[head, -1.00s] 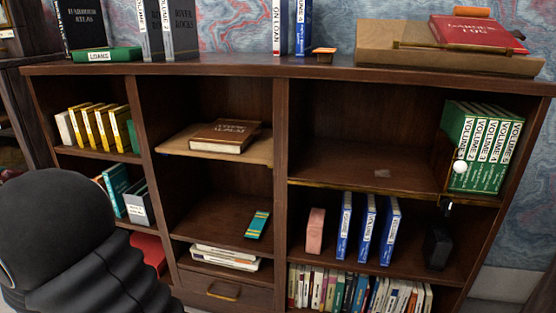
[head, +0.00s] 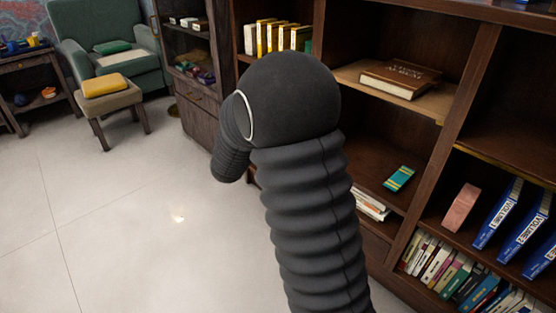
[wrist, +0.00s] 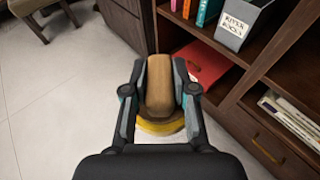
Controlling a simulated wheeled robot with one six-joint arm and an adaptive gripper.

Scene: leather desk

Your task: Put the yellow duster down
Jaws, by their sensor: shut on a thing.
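The yellow duster shows in the wrist view, with a tan, rounded block-like grip (wrist: 159,88) and a yellow rounded edge (wrist: 160,128) below it, with a pale rim. My gripper (wrist: 159,75) is shut on the tan grip, one finger on each side. The duster is held beside the bookcase, with pale floor to its left. Its underside is hidden. In the head view my black arm fills the middle, and neither my gripper nor the duster can be seen.
The bookcase (head: 456,124) stands at right; a shelf holds a brown album (head: 400,78), a lower one a teal item (head: 399,179). A red item (wrist: 200,62) lies low in the bookcase. A stool with a yellow cushion (head: 104,86) and a green armchair (head: 112,50) stand back left. The tiled floor (head: 120,200) is open.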

